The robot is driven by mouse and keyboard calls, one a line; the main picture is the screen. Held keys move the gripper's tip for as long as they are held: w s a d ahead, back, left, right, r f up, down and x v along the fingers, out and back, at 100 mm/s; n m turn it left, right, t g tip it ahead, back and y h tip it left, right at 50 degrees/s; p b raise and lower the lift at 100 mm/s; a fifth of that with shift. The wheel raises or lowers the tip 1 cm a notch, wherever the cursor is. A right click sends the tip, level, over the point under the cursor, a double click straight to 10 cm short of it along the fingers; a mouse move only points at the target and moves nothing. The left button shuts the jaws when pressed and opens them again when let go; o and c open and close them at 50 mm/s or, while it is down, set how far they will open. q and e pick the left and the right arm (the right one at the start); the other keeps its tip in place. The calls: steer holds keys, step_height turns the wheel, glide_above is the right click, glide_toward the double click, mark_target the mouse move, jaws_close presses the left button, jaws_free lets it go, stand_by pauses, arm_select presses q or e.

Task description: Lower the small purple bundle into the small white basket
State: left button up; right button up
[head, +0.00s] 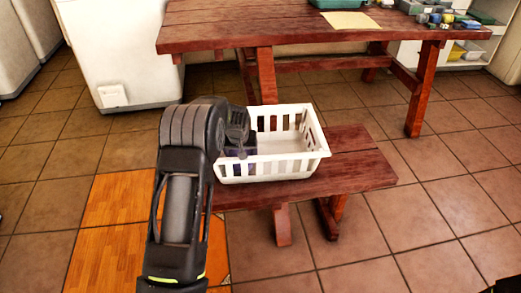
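The small white basket (270,166) stands on a dark red wooden bench, with slatted sides and an open top. My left arm comes up from the bottom, left of centre, and bends toward the basket. My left gripper (237,143) is at the basket's left end, over or inside it. Its fingertips are too dark and small to make out. A bit of the purple bundle (241,153) shows just below the gripper, within the basket's left part. Most of it is hidden, and I cannot tell whether it is held or lies loose. My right gripper is not in view.
The bench (355,170) has bare room right of the basket. Behind stands a red wooden table (220,30) with a yellow sheet (350,21) and several small items. A white cabinet (120,60) stands at the back left. The tiled floor at right is clear.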

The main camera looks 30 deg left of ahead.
arm_select(q)
steer(key=shift+f+b, duration=0.35)
steer(key=shift+f, duration=0.15)
stand_by(0.3)
steer(key=o, duration=1.6)
steer(key=shift+c, duration=0.2)
steer(key=shift+r, duration=0.25)
steer(key=p+v, duration=0.2)
steer(key=v, duration=0.5)
steer(key=shift+s+d+r, duration=0.1)
steer(key=shift+s, duration=0.1)
